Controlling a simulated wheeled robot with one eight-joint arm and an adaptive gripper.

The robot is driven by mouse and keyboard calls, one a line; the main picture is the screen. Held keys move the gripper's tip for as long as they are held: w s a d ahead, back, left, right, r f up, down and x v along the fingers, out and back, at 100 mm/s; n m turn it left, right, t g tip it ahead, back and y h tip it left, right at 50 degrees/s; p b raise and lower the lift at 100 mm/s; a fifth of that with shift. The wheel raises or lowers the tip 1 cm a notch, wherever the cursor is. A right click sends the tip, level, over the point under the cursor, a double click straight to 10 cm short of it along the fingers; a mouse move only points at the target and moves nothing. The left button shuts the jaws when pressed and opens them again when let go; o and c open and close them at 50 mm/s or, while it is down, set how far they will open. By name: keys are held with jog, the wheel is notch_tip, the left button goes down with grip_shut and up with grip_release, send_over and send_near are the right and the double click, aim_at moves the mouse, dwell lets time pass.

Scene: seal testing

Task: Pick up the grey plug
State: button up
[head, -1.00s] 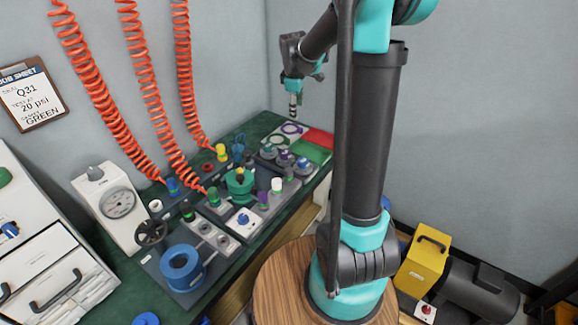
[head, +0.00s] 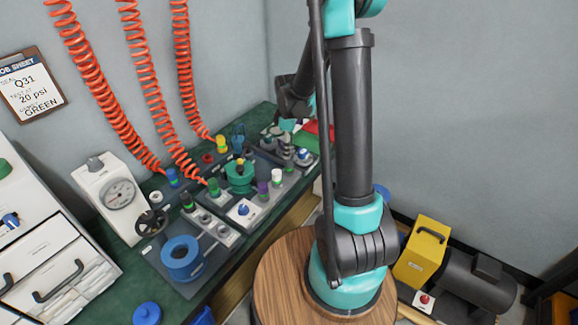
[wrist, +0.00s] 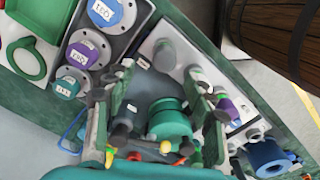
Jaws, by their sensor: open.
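A pale grey plug-like piece (wrist: 165,55) stands on a light plate in the wrist view, beyond the fingertips; I cannot tell for sure that it is the grey plug. A whitish plug (head: 277,178) stands in the head view, with a purple plug (head: 262,190) beside it; the purple one also shows in the wrist view (wrist: 231,108). My gripper (wrist: 160,95) is open and empty, its fingers on either side of the view of a teal round fixture (wrist: 168,122). In the head view my gripper is mostly hidden among the arm links and bench parts.
A round wooden top (head: 275,270) is in front.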

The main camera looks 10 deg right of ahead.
aim_at(289, 161)
jog(key=shift+s+f, duration=0.15)
jog(key=shift+f, duration=1.5)
jog(key=shift+s+f, duration=0.15)
jog(key=shift+f, duration=1.45)
jog(key=shift+c, duration=0.6)
grip_shut()
